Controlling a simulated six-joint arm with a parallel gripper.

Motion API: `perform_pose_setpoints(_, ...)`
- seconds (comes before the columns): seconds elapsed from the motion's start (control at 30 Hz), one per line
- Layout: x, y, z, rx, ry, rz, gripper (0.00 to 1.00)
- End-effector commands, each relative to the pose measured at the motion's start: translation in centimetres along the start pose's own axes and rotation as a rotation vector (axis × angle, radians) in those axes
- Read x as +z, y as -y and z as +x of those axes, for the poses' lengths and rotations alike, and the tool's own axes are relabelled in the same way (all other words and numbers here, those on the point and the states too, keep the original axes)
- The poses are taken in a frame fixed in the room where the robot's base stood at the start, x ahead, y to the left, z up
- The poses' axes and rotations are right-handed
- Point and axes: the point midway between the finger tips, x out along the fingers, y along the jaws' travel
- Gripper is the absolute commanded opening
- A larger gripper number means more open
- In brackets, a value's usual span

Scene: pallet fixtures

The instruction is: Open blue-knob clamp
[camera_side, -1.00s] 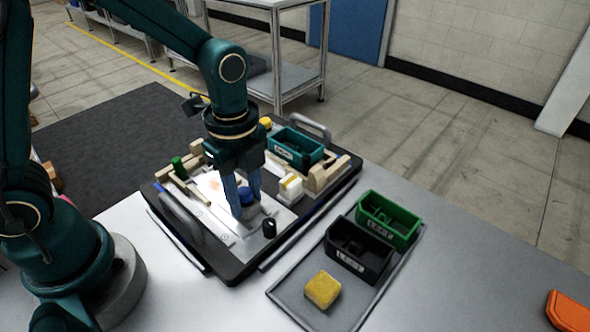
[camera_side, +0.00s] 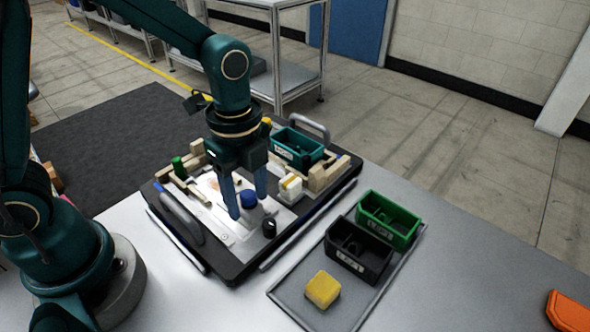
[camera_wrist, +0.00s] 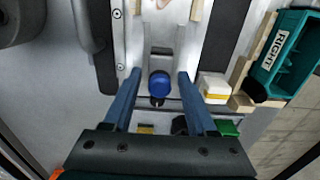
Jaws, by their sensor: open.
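The blue knob (camera_side: 248,198) stands on a metal plate on the dark pallet, and it also shows near the middle of the wrist view (camera_wrist: 159,83). My gripper (camera_side: 248,207) points down over it, with one blue finger on each side. In the wrist view my gripper (camera_wrist: 159,75) is open, with a visible gap between each finger and the knob. A grey clamp part (camera_wrist: 161,52) lies just beyond the knob. I cannot tell from these frames whether the clamp is open or closed.
A black knob (camera_side: 269,228) stands close to my gripper. A white block with a yellow band (camera_side: 290,187), a teal bin (camera_side: 297,148) and a green cylinder (camera_side: 178,166) are also on the pallet. A tray (camera_side: 303,292) holds a yellow block (camera_side: 322,289) and two bins.

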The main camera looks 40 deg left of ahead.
Motion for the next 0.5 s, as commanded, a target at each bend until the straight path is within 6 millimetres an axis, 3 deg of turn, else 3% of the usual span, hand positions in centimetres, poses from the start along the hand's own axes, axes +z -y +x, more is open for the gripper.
perform_pose_setpoints(0.5,0.0,0.1,-4.1,-0.004,-0.001,0.0,0.57)
